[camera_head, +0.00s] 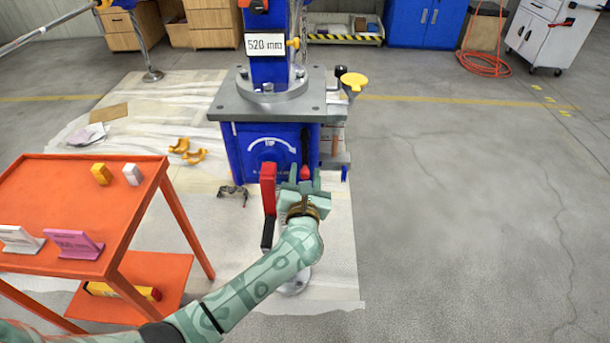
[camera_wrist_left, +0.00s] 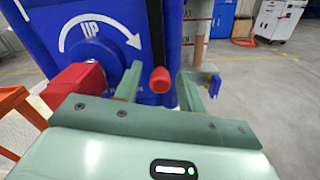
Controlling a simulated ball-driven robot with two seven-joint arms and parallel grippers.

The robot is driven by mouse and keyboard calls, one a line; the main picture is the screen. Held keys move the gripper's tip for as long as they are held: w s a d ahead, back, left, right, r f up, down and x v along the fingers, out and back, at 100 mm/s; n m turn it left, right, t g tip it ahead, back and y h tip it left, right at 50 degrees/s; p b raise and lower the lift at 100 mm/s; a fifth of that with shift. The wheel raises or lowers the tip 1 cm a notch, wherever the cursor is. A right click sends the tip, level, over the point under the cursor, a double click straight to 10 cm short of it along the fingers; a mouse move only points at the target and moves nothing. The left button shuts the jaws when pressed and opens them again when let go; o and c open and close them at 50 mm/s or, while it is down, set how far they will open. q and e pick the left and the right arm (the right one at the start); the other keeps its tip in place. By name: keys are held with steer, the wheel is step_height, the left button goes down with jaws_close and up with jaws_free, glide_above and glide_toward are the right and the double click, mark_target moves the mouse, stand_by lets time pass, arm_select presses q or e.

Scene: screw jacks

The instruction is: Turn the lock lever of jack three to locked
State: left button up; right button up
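A blue screw jack (camera_head: 267,145) with a grey top plate (camera_head: 250,103) and a "520 mm" sign (camera_head: 265,44) stands in the middle of the head view. Its number is not readable. Its lock lever looks to be the black bar (camera_wrist_left: 157,35) hanging down to a red knob (camera_wrist_left: 160,80); the knob also shows in the head view (camera_head: 304,172). My left gripper (camera_head: 306,181) is at the jack's front. In the left wrist view its two fingers (camera_wrist_left: 160,89) are apart, one on each side of the knob, with gaps visible. My right gripper is in neither view.
A red crank handle (camera_head: 268,187) is close left of my left gripper; it also shows in the wrist view (camera_wrist_left: 78,84). An orange cart (camera_head: 70,189) with small blocks and signs stands at left. A yellow cup-like part (camera_head: 354,82) is right of the plate. The right floor is clear.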

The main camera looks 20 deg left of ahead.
arm_select(q)
jaws_close()
steer(key=shift+d, duration=0.1)
